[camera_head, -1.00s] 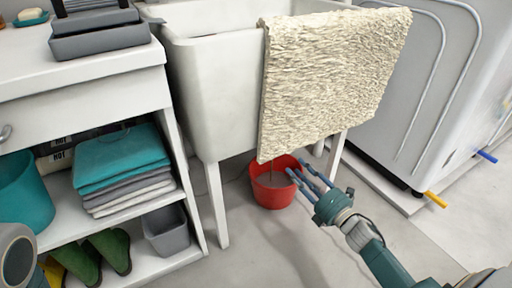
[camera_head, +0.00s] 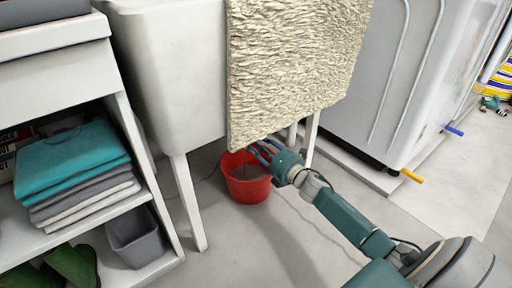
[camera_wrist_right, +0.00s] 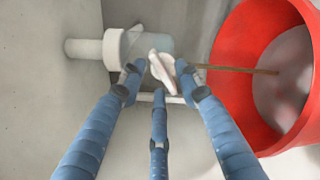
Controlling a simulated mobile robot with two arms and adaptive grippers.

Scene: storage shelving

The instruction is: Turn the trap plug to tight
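The trap plug (camera_wrist_right: 163,70) is a small white winged piece in the right wrist view, on the white trap pipe (camera_wrist_right: 108,47). My right gripper (camera_wrist_right: 160,76) has its blue fingers spread around the plug, one tip on each side and the third below. Small gaps seem to show at the side tips; contact is not clear. In the head view my right gripper (camera_head: 262,152) reaches under the sink (camera_head: 170,80), over the red bucket's rim. The plug and pipe are hidden there. My left gripper is out of view.
The red bucket (camera_head: 248,190) stands on the floor under the sink; it also shows in the wrist view (camera_wrist_right: 235,55), close to my fingers. A cream textured mat (camera_head: 290,65) hangs over the sink front. Sink legs (camera_head: 190,205) stand nearby. A shelf unit (camera_head: 120,225) is at left.

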